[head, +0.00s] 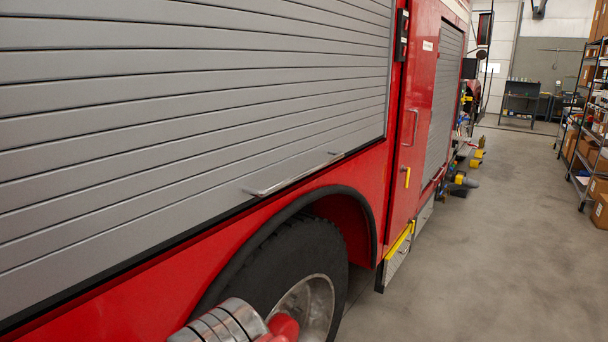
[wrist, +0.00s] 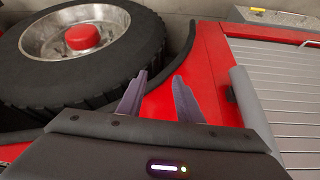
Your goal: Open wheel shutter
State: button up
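The wheel shutter (head: 200,110) is a large grey roller shutter of horizontal slats above the wheel on the red truck's side. It is down, with its lower edge against the red panel. A silver bar handle (head: 290,178) runs along its lower edge.
The wheel (head: 300,270) with a red hub cap (wrist: 82,36) sits below the shutter. A red door (head: 412,130) and a yellow-edged step (head: 398,250) are beyond it. Shelves (head: 590,120) stand far right. The grey floor (head: 480,260) is clear.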

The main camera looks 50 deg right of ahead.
jog(key=w+d+r+t+h, duration=0.1)
jog(key=w+d+t+h, duration=0.2)
jog(key=w+d, duration=0.65)
jog(key=w+d+r+t+h, duration=0.3)
jog(key=w+d, duration=0.4)
jog(key=d, duration=0.6)
jog(key=s+d+r+n+t+h, duration=0.15)
jog(key=d+h, duration=0.35)
jog(key=d, duration=0.7)
jog(key=s+d+r+n+t+h, duration=0.2)
jog(key=s+d+r+t+h, duration=0.1)
jog(key=r, duration=0.4)
jog(key=shift+s+d+r+h, duration=0.2)
jog(key=shift+s+d+h, duration=0.5)
jog(key=shift+h, duration=0.1)
jog(key=shift+n, duration=0.25)
